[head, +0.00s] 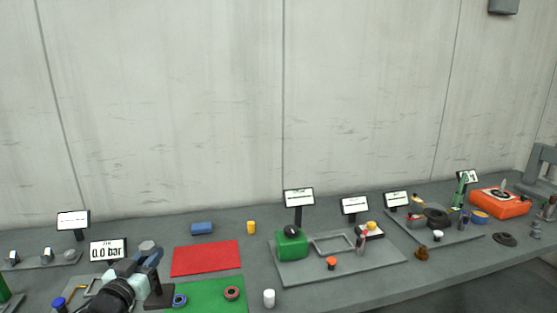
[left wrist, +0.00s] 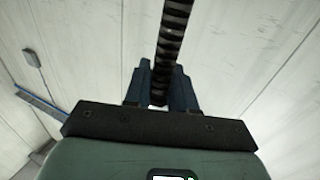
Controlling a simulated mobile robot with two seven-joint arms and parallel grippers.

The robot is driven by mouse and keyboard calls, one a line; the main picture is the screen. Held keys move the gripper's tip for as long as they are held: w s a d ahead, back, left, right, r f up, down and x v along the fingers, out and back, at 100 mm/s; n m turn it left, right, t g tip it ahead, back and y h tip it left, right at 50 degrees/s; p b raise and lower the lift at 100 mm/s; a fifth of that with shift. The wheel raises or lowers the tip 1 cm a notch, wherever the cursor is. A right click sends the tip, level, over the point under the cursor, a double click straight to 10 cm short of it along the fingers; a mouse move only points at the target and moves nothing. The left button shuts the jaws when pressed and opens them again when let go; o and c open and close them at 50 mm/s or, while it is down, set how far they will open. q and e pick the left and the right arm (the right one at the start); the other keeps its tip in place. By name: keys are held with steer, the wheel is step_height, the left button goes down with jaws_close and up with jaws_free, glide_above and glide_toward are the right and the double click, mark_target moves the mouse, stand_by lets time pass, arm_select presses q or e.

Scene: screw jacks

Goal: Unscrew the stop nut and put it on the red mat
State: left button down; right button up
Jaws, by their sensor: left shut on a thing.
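The red mat (head: 205,258) lies bare on the bench, right of my left gripper. My left gripper (head: 146,256) is at the front left of the bench, apart from the mat. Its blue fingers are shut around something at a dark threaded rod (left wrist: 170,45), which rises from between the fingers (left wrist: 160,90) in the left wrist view. A grey round-topped piece (head: 148,246) shows at the fingers in the head view. The stop nut cannot be told clearly from the rod; the fingers hide the grip. My right gripper is not in view.
A green mat (head: 207,284) with a blue ring (head: 179,300) and red ring (head: 231,293) lies in front of the red mat. A blue block (head: 202,228) and yellow cylinder (head: 251,227) stand behind.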

arm_select(q)
steer(key=s+d+f+m+h, duration=0.1)
steer(key=s+d+f, duration=0.3)
steer(key=f, duration=0.6)
steer(key=s+d+f+m+h, duration=0.1)
steer(key=s+d+f, duration=0.3)
steer(key=d+f, duration=0.5)
steer(key=shift+d+f+h, duration=0.3)
steer(key=shift+f+h, duration=0.3)
steer(key=shift+f, duration=0.1)
steer(key=shift+d, duration=0.1)
